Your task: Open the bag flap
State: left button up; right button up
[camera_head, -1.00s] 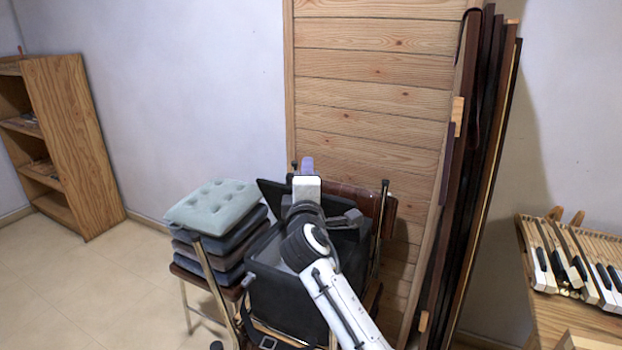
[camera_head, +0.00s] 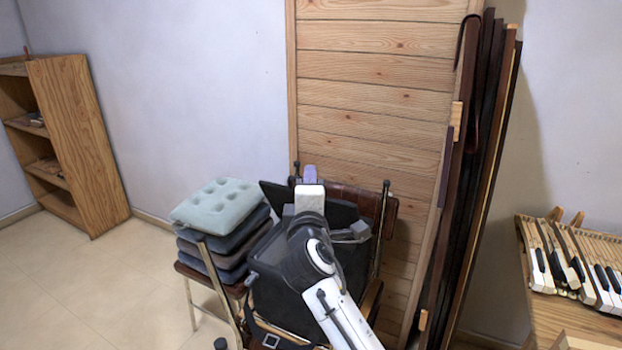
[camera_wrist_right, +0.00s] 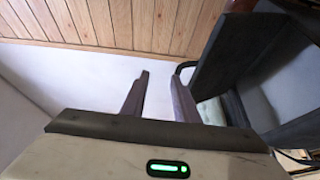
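The black bag (camera_head: 280,300) sits on a chair, with my right arm covering much of it. Its dark flap (camera_head: 274,193) stands raised at the back, showing on both sides of my right gripper (camera_head: 310,178). In the right wrist view, the flap (camera_wrist_right: 232,58) is a dark upright panel to the right of the fingers, and the bag's lighter inside (camera_wrist_right: 275,95) shows beyond it. My right gripper (camera_wrist_right: 158,98) has its two fingers apart, with pale wall visible between them and nothing held. My left gripper is not in view.
Stacked cushions (camera_head: 217,205) sit left of the bag. A wooden panel (camera_head: 375,85) and leaning dark boards (camera_head: 480,170) stand behind and to the right. Piano keys (camera_head: 575,260) lie on a bench at right. A shelf (camera_head: 85,145) stands left, with clear floor before it.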

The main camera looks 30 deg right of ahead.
jog(key=s+a+r+p, duration=0.2)
jog(key=s+a+r, duration=0.1)
jog(key=s, duration=0.4)
jog(key=shift+s+a+r+p, duration=0.25)
jog(key=shift+a+p, duration=0.1)
jog(key=shift+a, duration=0.2)
jog(key=shift+w, duration=0.1)
dwell(0.4)
